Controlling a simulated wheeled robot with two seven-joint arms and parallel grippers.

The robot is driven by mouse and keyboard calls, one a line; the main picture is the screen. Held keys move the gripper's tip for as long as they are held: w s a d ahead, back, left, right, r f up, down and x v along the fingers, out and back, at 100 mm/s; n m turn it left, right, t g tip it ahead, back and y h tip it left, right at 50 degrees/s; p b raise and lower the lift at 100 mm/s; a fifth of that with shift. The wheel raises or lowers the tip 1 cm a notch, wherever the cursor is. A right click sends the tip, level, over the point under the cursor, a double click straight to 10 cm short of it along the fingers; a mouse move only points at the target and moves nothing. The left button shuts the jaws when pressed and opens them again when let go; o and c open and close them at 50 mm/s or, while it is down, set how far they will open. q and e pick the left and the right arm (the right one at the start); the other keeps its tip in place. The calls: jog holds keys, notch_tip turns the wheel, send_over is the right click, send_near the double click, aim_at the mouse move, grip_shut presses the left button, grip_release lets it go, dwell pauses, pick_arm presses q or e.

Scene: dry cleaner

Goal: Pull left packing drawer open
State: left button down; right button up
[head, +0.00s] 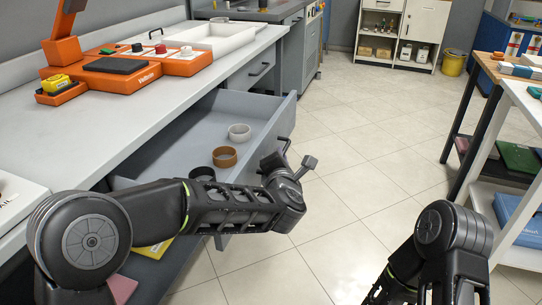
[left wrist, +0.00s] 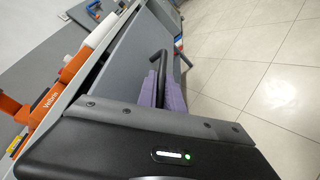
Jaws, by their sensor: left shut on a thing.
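The left packing drawer (head: 190,132) is pulled out from under the white counter, its grey interior showing. Inside are a white roll (head: 239,132), a brown roll (head: 225,156) and a dark roll (head: 202,174). My left gripper (head: 292,164) is at the outside of the drawer's front panel. In the left wrist view, its purple-padded fingers (left wrist: 163,92) are shut on the black drawer handle (left wrist: 161,62). My forearm hides part of the drawer front. My right arm shows at the lower right, but its gripper is outside the frame.
Another drawer (head: 250,72) farther along the counter is shut. An orange device (head: 125,70) and a white tray (head: 215,38) are on the counter (head: 60,135). A white-framed rack (head: 515,225) stands at right. Tiled floor (head: 345,150) is clear between.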

pick_arm(q)
jog(key=shift+f, duration=0.1)
jog(key=c, duration=1.8)
grip_release()
jog(key=shift+o, duration=0.2)
jog(key=v, duration=0.7)
jog(key=shift+s+p, duration=0.4)
